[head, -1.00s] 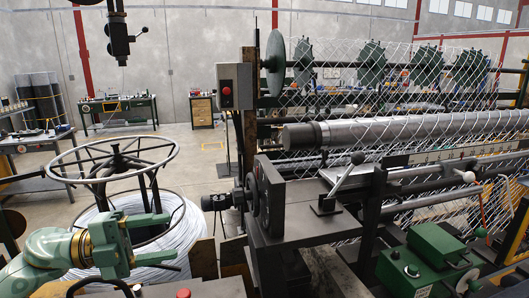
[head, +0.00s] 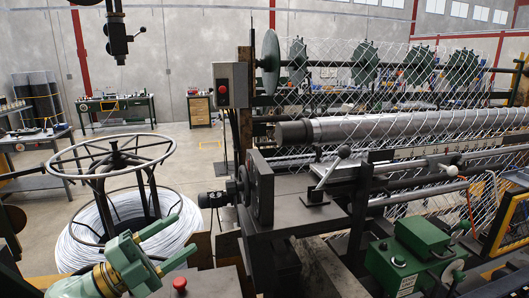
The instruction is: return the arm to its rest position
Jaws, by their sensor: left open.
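My left gripper (head: 176,243) is green and comes in from the bottom left of the head view. Its two fingers are spread apart and point up and to the right, with nothing between them. It is in front of the wire reel (head: 112,155), a dark round frame with a coil of pale wire (head: 85,238) around its base. In the picture the gripper overlaps the coil's lower right edge; I cannot tell how far apart they are. My right gripper is not in view.
The chain-link machine (head: 310,190) fills the middle and right, with a roller (head: 400,125) and mesh. A red button (head: 179,283) is close below my left gripper. A green box (head: 415,250) stands at the lower right. Workbenches (head: 117,108) line the back; grey floor lies between.

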